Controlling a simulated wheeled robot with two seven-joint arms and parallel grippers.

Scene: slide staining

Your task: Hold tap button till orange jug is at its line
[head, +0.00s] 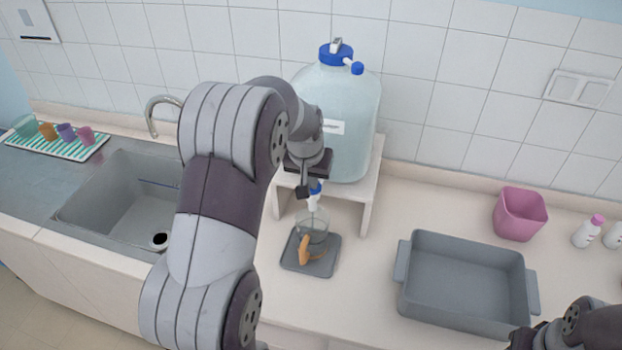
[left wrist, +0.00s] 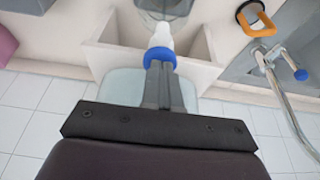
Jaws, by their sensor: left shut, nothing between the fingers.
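The clear jug (head: 313,228) with an orange handle (head: 304,250) stands under the tap on a small grey mat (head: 325,268). Its line and water level are too small to make out. The tap's white spout (head: 313,203) and blue button (head: 317,186) are at the front of the big water bottle (head: 345,110). My left gripper (head: 305,190) is shut and empty, at the tap. In the left wrist view its closed fingertips (left wrist: 161,66) meet the blue button (left wrist: 159,54); the jug (left wrist: 165,8) shows only in part beyond the spout. My right arm's end is at the lower right, partly cut off.
The bottle stands on a white stand (head: 368,190). A grey sink (head: 120,200) with a faucet (head: 160,103) is left; a striped mat (head: 60,146) with several cups lies beyond. A grey tray (head: 408,270), pink bin (head: 519,215) and small bottles (head: 587,232) are right.

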